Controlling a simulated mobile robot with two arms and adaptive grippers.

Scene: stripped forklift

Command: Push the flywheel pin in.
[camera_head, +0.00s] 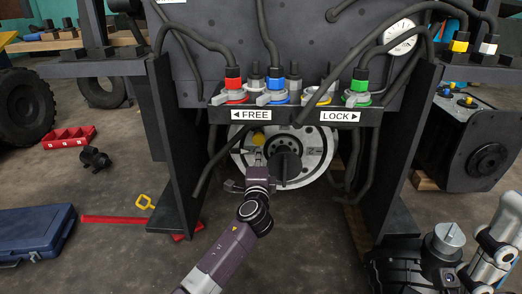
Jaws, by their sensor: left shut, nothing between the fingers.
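The flywheel (317,150) is a pale grey disc with a dark round hub, low in the middle of the forklift between two dark upright plates. A small yellow part (258,139) shows on its upper left face; I cannot tell for certain that it is the flywheel pin, or how far in it sits. My left gripper (258,156) is shut and empty, just below the yellow part and in front of the flywheel's left side. I cannot tell whether its tips touch anything. My right gripper is not clearly in view; only dark and silver arm parts of mine show at lower right.
Above the flywheel is a row of coloured hose couplings (276,92) over FREE and LOCK labels (340,117). Black hoses hang past the flywheel's sides. A blue case (36,232), a red bar (112,219) and a red tray (69,138) lie on the floor at left.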

